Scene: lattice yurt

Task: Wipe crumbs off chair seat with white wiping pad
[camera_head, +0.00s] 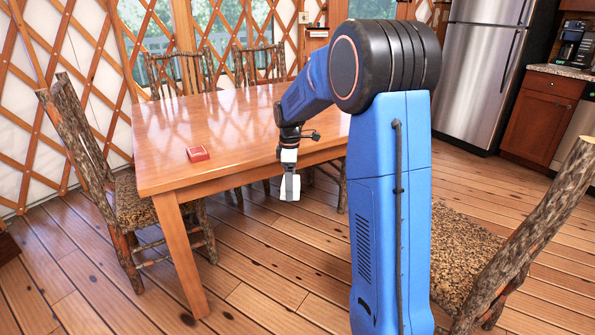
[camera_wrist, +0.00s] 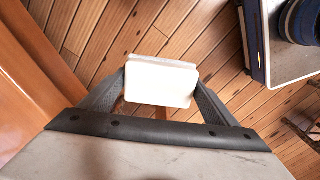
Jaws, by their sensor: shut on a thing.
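My gripper (camera_head: 290,181) is shut on the white wiping pad (camera_head: 290,190). In the wrist view the pad (camera_wrist: 161,82) sits between the two dark fingers of the gripper (camera_wrist: 160,95). The pad hangs in the air beside the near edge of the table, above the floor. A log-frame chair with a speckled brown seat (camera_head: 455,250) stands at the right, partly hidden by my arm. Another such chair (camera_head: 135,205) stands at the table's left end. I cannot make out separate crumbs on either seat.
The wooden table (camera_head: 230,125) fills the middle and carries a small red box (camera_head: 197,153). Two more log chairs stand behind it. A steel fridge (camera_head: 485,65) and wooden cabinet (camera_head: 540,120) are at the back right. Plank floor (camera_head: 250,290) in front of the table is clear.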

